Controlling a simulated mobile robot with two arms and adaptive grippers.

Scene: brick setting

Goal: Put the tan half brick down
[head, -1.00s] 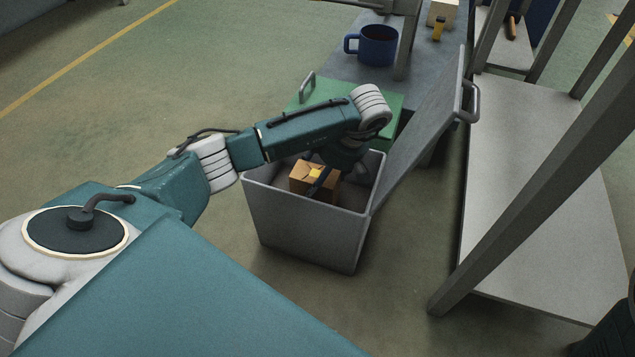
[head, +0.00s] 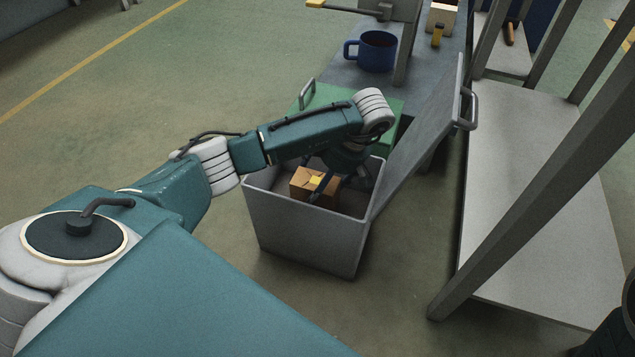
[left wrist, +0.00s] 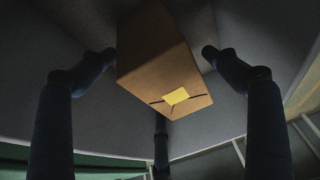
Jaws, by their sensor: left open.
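The tan half brick (head: 309,184) has a yellow patch and dark lines on its face. In the left wrist view the brick (left wrist: 165,60) lies between the spread fingers of the gripper (left wrist: 158,54), with a gap on both sides. The brick's underside is hidden.
The bin's grey lid (head: 425,135) stands tilted open on the right. Behind are a green box (head: 388,103) with a handle and a blue mug (head: 377,52) on a grey surface. A grey shelf unit (head: 540,200) stands at the right. The floor at left is clear.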

